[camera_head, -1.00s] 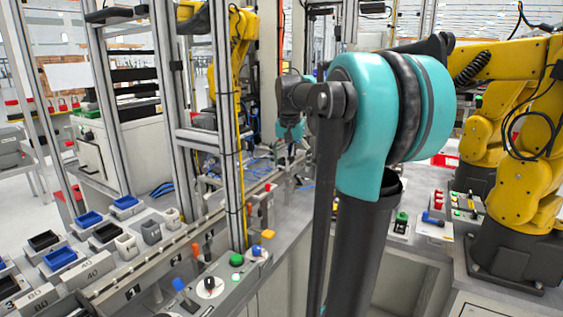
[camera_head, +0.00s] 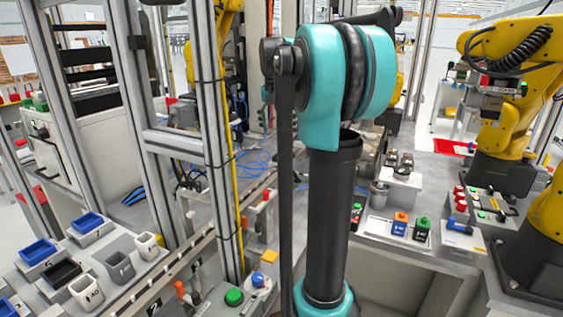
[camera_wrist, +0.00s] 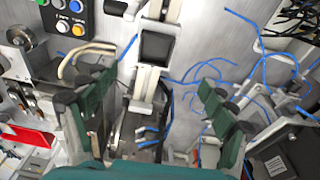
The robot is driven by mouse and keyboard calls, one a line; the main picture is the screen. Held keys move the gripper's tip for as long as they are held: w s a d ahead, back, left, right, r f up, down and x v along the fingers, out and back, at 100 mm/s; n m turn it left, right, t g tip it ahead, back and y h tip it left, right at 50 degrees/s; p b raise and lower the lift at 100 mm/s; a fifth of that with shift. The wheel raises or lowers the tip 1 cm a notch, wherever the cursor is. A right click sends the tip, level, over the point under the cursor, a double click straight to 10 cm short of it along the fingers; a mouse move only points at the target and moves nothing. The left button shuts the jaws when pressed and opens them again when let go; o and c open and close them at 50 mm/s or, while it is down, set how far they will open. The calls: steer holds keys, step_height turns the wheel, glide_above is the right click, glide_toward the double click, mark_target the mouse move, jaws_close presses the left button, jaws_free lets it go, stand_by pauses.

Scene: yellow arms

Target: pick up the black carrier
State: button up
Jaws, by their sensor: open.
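A black square carrier (camera_wrist: 156,47) with a pale grey rim sits on a white rail in the upper middle of the wrist view. My gripper (camera_wrist: 156,86) has two green fingers spread wide apart at left and right. The carrier lies beyond the gap between them, apart from both fingers. Nothing is held between the fingers. In the head view my arm hides the gripper. A black tray (camera_head: 62,272) stands at lower left there, among blue trays; I cannot tell whether it is the same kind of carrier.
Blue cables (camera_wrist: 188,78) lie loose around the rail. A panel with coloured buttons (camera_wrist: 69,15) is at upper left in the wrist view. Metal frame posts (camera_head: 205,110) stand left of my arm. A yellow robot arm (camera_head: 510,115) stands at right, near a button box (camera_head: 487,212).

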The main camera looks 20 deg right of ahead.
glide_above(282, 161)
steer(key=w, duration=0.3)
step_height(282, 161, down, 6)
steer(key=shift+w+d+f, duration=0.1)
steer(key=shift+d, duration=0.05)
steer(key=shift+d+f, duration=0.2)
steer(key=shift+f, duration=1.15)
steer(key=shift+d+f, duration=0.2)
steer(key=shift+f, duration=1.1)
steer(key=c, duration=1.5)
steer(key=shift+r, duration=0.1)
